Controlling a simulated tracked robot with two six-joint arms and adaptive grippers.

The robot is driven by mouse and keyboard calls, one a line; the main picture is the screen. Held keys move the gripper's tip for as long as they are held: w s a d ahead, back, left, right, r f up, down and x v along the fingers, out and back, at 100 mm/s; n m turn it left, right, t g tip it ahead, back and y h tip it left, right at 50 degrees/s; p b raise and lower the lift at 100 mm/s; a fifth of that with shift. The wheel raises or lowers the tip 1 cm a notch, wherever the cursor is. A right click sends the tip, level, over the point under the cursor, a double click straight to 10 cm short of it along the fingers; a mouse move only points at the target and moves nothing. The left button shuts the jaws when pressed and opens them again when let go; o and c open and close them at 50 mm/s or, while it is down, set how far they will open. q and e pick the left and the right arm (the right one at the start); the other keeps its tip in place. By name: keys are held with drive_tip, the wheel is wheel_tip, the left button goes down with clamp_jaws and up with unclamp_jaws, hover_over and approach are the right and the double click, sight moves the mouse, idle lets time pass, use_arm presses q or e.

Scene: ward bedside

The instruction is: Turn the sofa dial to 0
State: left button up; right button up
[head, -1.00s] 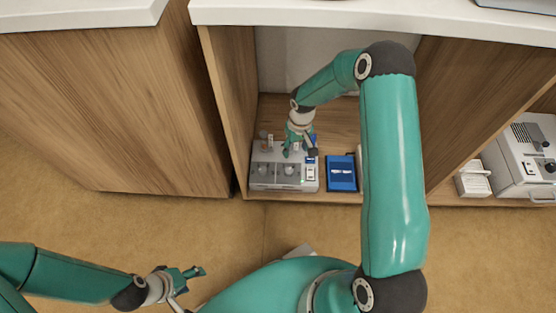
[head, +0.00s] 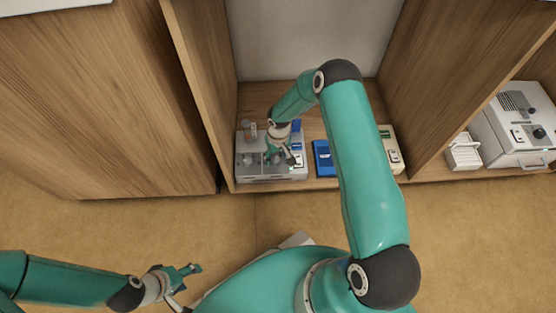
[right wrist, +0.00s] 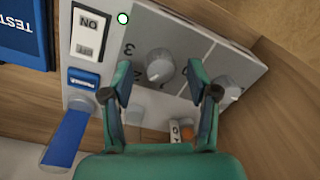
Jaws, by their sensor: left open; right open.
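A grey control box (head: 272,178) sits on the wooden shelf in the head view. In the right wrist view its panel shows a round grey dial (right wrist: 160,68) with numbers such as 3 and 2 beside it, and a second grey dial (right wrist: 228,89). I cannot read which dial is the sofa one. My right gripper (head: 281,161) is over the panel. In the right wrist view its open fingers (right wrist: 160,72) appear on either side of the first dial; contact cannot be told. My left gripper (head: 190,275) is open and empty, low over the floor.
The panel carries a white rocker switch (right wrist: 88,37), a green light (right wrist: 123,18) and a blue lever (right wrist: 68,136). A blue box (head: 323,158) and a cream device (head: 391,150) stand to the right. Wooden shelf walls enclose the space.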

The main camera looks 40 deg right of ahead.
drive_tip(key=shift+f, duration=0.9)
drive_tip(key=c, duration=1.1)
drive_tip(key=shift+d, duration=0.35)
clamp_jaws()
drive_tip(key=shift+a, duration=0.25)
